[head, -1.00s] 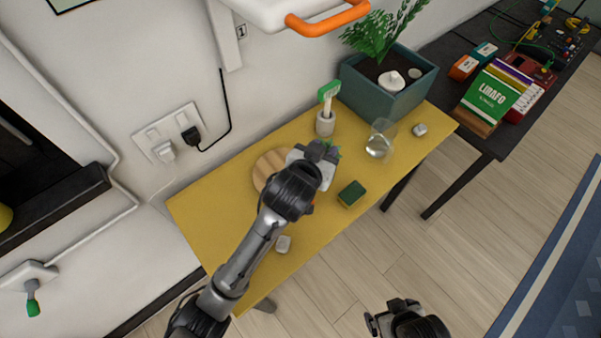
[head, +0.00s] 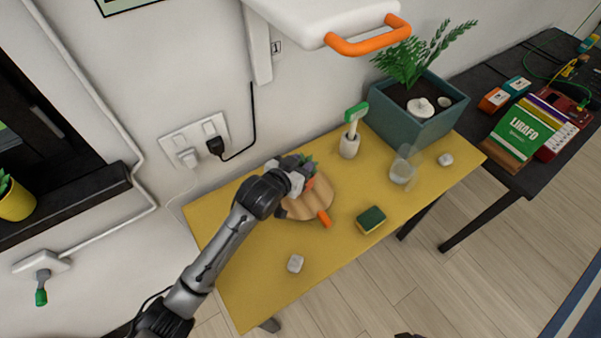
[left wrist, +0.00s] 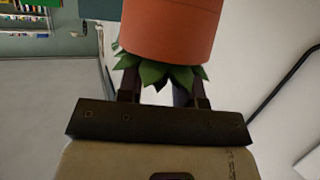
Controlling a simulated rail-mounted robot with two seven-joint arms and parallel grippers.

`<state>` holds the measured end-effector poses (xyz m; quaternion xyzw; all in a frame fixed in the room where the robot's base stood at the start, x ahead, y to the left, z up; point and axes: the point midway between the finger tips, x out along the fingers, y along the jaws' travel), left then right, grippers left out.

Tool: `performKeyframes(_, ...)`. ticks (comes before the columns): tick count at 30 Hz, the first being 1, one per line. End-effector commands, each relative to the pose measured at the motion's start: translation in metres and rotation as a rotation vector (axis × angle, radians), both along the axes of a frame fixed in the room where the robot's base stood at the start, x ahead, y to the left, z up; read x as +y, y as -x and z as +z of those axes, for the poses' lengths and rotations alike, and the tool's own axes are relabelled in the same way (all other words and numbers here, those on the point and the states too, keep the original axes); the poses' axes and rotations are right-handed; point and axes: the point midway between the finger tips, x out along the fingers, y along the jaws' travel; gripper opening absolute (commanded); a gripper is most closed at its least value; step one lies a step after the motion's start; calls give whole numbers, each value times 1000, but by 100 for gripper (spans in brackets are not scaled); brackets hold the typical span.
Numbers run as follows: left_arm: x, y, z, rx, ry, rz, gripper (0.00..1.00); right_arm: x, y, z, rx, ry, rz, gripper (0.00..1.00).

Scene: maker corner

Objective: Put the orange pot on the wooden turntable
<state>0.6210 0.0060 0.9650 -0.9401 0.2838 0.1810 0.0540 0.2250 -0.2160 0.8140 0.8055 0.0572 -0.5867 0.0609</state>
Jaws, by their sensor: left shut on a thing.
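The wooden turntable (head: 325,196) is a round light-wood disc on the yellow table. My left gripper (head: 304,177) is over its far left part and shut on the orange pot. In the head view the gripper mostly hides the pot, with a little orange (head: 310,184) and some green leaves showing. In the left wrist view the orange pot (left wrist: 170,30) fills the top, its green leaves pointing toward the fingers (left wrist: 160,92). I cannot tell whether the pot touches the turntable. An orange handle-like piece (head: 324,217) shows at the turntable's near edge.
On the yellow table (head: 260,290) stand a white cup with a green-headed brush (head: 349,146), a clear glass (head: 401,172), a green-yellow sponge (head: 371,220) and pale small blocks (head: 295,263). A teal planter (head: 425,125) stands at the back right. The table's front left is mostly clear.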

Motion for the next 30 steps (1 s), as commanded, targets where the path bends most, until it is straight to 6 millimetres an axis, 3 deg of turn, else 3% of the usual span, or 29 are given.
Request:
performKeyframes(9,0,0,-35,-1,1,0,0,-1,0,-6,0,4,3,100)
performKeyframes(21,0,1,-39,-1,-1,0,0,-2,0,-6,0,7,4,100)
performKeyframes(22,0,1,-40,1,-2,0,36,-2,0,-6,0,7,4,100)
performKeyframes(30,0,1,-39,1,-1,0,59,-2,0,-6,0,5,4,100)
